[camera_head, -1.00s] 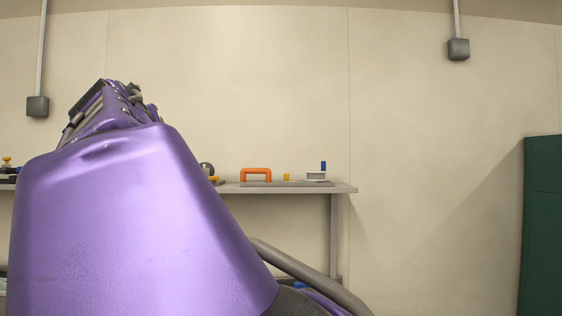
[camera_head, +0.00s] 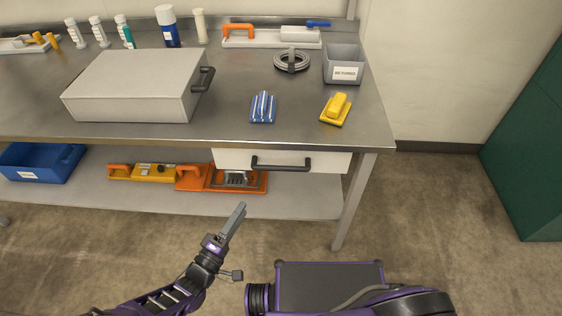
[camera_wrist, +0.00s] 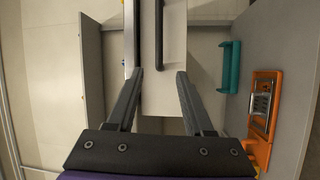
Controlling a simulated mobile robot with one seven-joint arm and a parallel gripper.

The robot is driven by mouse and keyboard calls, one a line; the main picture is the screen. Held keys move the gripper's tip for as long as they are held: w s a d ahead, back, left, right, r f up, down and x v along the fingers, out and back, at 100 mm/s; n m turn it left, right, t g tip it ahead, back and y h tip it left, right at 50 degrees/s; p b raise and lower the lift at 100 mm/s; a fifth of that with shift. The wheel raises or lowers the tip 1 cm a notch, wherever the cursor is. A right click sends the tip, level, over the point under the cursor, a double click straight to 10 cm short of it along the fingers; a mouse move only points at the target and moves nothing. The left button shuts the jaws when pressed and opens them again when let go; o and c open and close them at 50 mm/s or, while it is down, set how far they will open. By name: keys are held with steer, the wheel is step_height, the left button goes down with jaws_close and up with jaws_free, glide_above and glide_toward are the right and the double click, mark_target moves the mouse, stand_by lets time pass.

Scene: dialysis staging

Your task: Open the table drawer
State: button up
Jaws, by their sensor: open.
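The table drawer (camera_head: 232,160) has a white front under the right part of the metal tabletop, and it looks shut. Its dark bar handle (camera_head: 281,165) runs across the front. In the wrist view the handle (camera_wrist: 159,35) stands upright in the picture, beyond the fingertips and between their lines. The pale drawer front (camera_wrist: 176,95) shows behind it. My gripper (camera_head: 240,208) is in front of and below the drawer, left of the handle in the head view. In the wrist view my gripper (camera_wrist: 160,73) has its two fingers apart with nothing between them.
The metal table (camera_head: 230,100) bears a grey case (camera_head: 130,85), a blue-striped item (camera_head: 263,107), a yellow item (camera_head: 336,108) and a grey bin (camera_head: 343,65). Orange tools (camera_head: 222,178) and a blue bin (camera_head: 40,163) are on the lower shelf. A table leg (camera_head: 352,200) stands right of the drawer.

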steer(key=d+f+n+t, duration=0.1)
steer(key=d, duration=0.2)
glide_toward(280, 167)
steer(key=x, duration=0.6)
steer(key=f+x, duration=0.1)
steer(key=x, duration=0.3)
steer(key=shift+d+b, duration=0.1)
steer(key=shift+b, duration=0.3)
steer(key=shift+c, duration=0.4)
jaws_close()
stand_by(0.4)
